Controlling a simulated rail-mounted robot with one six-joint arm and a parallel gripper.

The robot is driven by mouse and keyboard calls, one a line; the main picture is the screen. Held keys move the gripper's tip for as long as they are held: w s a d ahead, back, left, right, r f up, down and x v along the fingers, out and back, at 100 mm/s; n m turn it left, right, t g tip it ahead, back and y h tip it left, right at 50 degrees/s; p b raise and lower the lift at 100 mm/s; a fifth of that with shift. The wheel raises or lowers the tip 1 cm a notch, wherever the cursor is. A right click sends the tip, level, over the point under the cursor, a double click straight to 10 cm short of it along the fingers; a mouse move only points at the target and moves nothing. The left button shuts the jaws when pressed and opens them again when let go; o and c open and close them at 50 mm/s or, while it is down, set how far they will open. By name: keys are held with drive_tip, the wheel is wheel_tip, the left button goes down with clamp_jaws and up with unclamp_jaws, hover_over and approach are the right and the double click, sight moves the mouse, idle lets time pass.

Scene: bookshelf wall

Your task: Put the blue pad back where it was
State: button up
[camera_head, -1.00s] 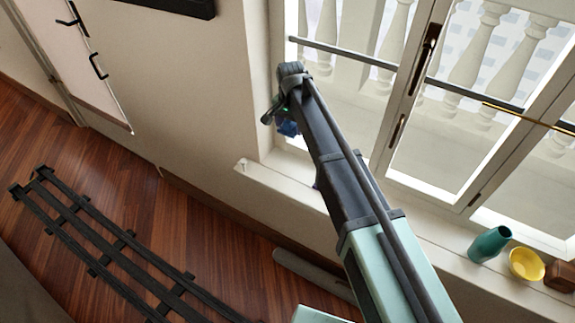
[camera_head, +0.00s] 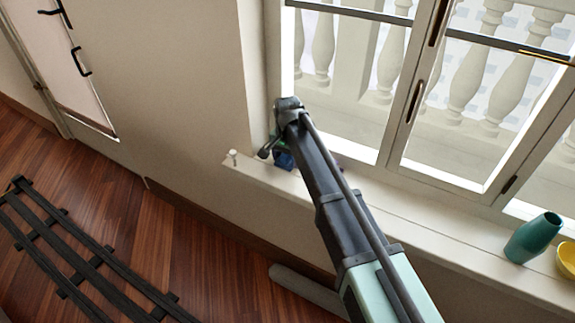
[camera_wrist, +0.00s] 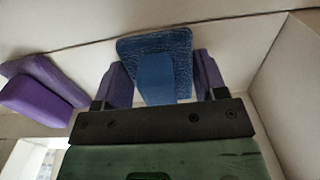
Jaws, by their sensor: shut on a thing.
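The blue pad (camera_wrist: 155,52) has a textured broad face and a smoother block in front of it. In the wrist view it sits between the two fingers of my gripper (camera_wrist: 162,80), which is shut on it. In the head view my gripper (camera_head: 275,148) is at the left end of the window sill (camera_head: 400,224), with a bit of the blue pad (camera_head: 284,160) showing below it. Whether the pad touches the sill is hidden by my arm. A purple pad (camera_wrist: 42,92) of similar shape lies to the left in the wrist view.
A teal vase (camera_head: 532,238) and a yellow bowl (camera_head: 568,258) stand on the sill at right. A small white peg-like thing (camera_head: 233,155) is at its left end. The window (camera_head: 350,80) rises behind the sill. A wall (camera_head: 195,90) stands to the left.

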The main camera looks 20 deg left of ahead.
drive_tip(key=shift+f, duration=0.1)
drive_tip(key=o, duration=0.9)
drive_tip(key=shift+c, duration=0.2)
wheel_tip(320, 180, up, 13)
drive_tip(key=p, duration=1.2)
drive_tip(key=shift+f, duration=0.2)
